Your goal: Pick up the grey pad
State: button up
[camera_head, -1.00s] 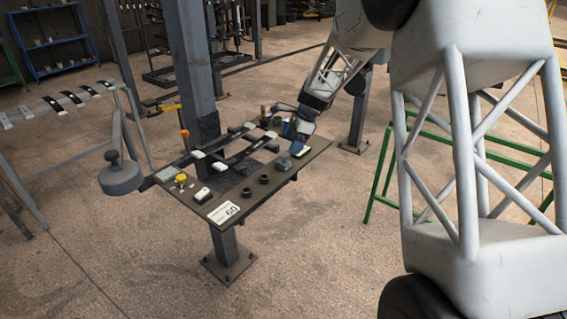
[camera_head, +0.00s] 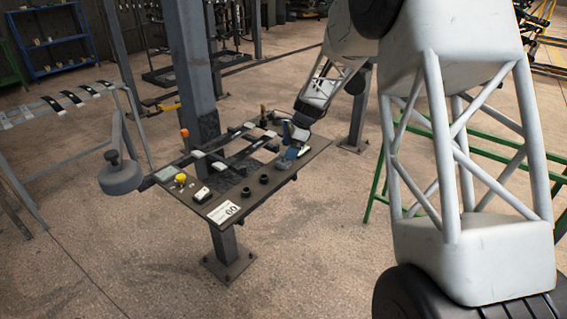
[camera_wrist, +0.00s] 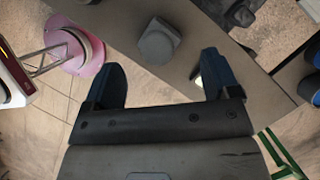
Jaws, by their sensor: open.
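The grey pad (camera_wrist: 158,42) is a small faceted block lying on the dark bench plate (camera_wrist: 122,20). In the head view the pad (camera_head: 283,163) shows near the plate's right edge, small and close to my gripper. My gripper (camera_wrist: 158,64) is open with two dark blue fingers, and nothing shows between them. In the wrist view the pad lies just beyond the fingertips, roughly centred in the gap, with no visible contact. In the head view my gripper (camera_head: 292,152) is low over the plate's right end.
Dark round sockets (camera_head: 264,179), a yellow knob (camera_head: 181,178) and a white-topped block (camera_head: 202,194) sit on the plate. Dark bars with pale ends (camera_head: 216,167) lie behind. A steel column (camera_head: 190,70) rises behind the plate. A green frame (camera_head: 375,190) stands right.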

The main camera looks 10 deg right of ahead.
aim_at(283, 153)
jog(key=shift+x, duration=2.6)
jog(key=shift+a, duration=0.1)
jog(key=c, duration=0.8)
jog(key=shift+o, duration=0.2)
jog(key=shift+r, duration=0.15)
jog(key=shift+r, duration=0.5)
jog(key=shift+s+r, duration=0.2)
jog(key=shift+r, duration=0.4)
jog(key=shift+s+r, duration=0.2)
jog(key=shift+r, duration=0.4)
jog(key=s+d+r, duration=0.1)
jog(key=s, duration=1.4)
jog(key=shift+d+r, duration=0.15)
jog(key=shift+d, duration=0.1)
